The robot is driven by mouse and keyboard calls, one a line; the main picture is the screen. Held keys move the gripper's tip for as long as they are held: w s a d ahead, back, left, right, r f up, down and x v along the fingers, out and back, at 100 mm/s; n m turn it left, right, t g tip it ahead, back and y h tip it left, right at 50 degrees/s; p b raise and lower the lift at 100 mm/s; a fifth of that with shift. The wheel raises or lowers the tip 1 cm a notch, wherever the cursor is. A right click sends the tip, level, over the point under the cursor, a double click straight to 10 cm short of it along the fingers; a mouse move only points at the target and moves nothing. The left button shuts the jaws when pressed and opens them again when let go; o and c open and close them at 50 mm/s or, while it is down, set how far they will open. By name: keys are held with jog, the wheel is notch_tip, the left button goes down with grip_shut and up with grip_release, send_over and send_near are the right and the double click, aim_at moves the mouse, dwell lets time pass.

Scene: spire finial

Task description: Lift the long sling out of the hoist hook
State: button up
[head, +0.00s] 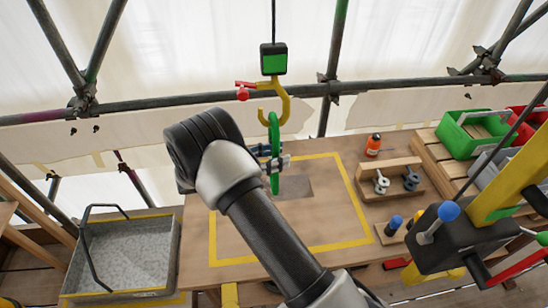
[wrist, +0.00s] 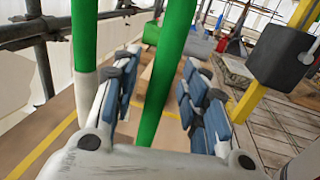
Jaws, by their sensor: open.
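The yellow hoist hook (head: 287,100) hangs below a green and black block (head: 273,58) on a cable. The long green sling (head: 274,125) hangs from the hook's bend as a narrow loop over the bench. My gripper (head: 273,164) is at the sling's lower part, well below the hook, with its jaws open. In the wrist view, one green strand (wrist: 168,70) passes between the blue-padded fingers (wrist: 160,88). Another green strand (wrist: 84,35) with a white lower part runs outside the left finger. The hook is not visible in the wrist view.
The wooden bench (head: 330,225) has a yellow-outlined area. An orange bottle (head: 373,146) and a wooden rack (head: 395,165) with shackles stand to its right. A dark box with a blue-knobbed lever (head: 449,212) is at front right, a grey tray (head: 120,262) at left. Scaffold tubes (head: 200,97) cross behind.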

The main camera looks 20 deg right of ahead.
jog(key=shift+c, duration=0.4)
grip_shut()
